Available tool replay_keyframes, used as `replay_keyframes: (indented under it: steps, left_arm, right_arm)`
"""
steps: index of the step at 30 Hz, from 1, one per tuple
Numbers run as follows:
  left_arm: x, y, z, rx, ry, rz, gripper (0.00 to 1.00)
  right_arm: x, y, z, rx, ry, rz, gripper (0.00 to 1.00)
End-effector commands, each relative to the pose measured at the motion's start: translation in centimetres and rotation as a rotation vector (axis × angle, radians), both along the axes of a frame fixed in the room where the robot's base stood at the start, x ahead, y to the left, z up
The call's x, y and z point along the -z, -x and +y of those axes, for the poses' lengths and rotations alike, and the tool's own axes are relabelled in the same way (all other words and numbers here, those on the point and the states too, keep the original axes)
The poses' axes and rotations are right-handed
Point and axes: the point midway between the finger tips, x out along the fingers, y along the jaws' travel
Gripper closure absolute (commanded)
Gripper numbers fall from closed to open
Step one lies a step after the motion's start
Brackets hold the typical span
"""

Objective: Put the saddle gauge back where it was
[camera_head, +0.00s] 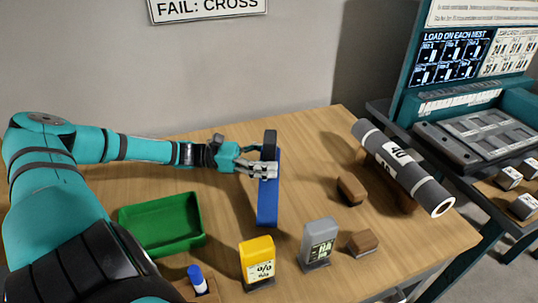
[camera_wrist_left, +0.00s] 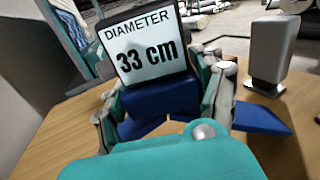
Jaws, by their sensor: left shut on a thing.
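The saddle gauge (camera_head: 268,205) has a long blue body and a dark display, seen edge-on in the head view. In the left wrist view its display (camera_wrist_left: 150,48) reads "DIAMETER 33 cm" above the blue body, which lies between the finger pads. My left gripper (camera_head: 264,170) is shut on the gauge near the display end, above the back middle of the table. The fingers hide part of the body. I cannot tell whether the gauge touches the table. My right gripper is not in view.
A grey roll (camera_head: 378,147) marked 40 lies tilted at the table's right, with brown wooden blocks (camera_head: 352,190) nearby. A green tray (camera_head: 162,226), yellow device (camera_head: 257,262) and grey device (camera_head: 318,243) stand toward the front. A blue-capped bottle (camera_head: 197,278) is front left.

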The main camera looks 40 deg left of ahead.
Motion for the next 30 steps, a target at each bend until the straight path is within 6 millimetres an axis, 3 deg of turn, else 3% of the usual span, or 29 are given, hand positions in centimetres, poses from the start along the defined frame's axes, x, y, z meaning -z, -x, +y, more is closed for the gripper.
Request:
replay_keyframes:
  steps: [6, 14, 15, 21, 30]
  left_arm:
    - [2.9, -0.1, 0.0, -0.001, 0.004, -0.002, 0.87]
    - [3.3, 0.0, 0.0, 0.001, 0.001, 0.000, 0.87]
    - [3.4, 0.0, 0.0, 0.000, 0.000, 0.003, 0.29]
    - [3.4, 0.0, 0.0, 0.000, 0.001, 0.002, 0.04]
    - [3.4, 0.2, 0.1, 0.000, 0.000, 0.003, 0.04]
  right_arm:
    - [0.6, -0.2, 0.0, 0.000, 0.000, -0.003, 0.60]
    - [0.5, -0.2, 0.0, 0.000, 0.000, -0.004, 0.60]
    - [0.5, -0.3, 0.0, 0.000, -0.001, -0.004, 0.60]
    - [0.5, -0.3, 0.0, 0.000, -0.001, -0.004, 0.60]
    - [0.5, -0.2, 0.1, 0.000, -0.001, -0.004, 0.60]
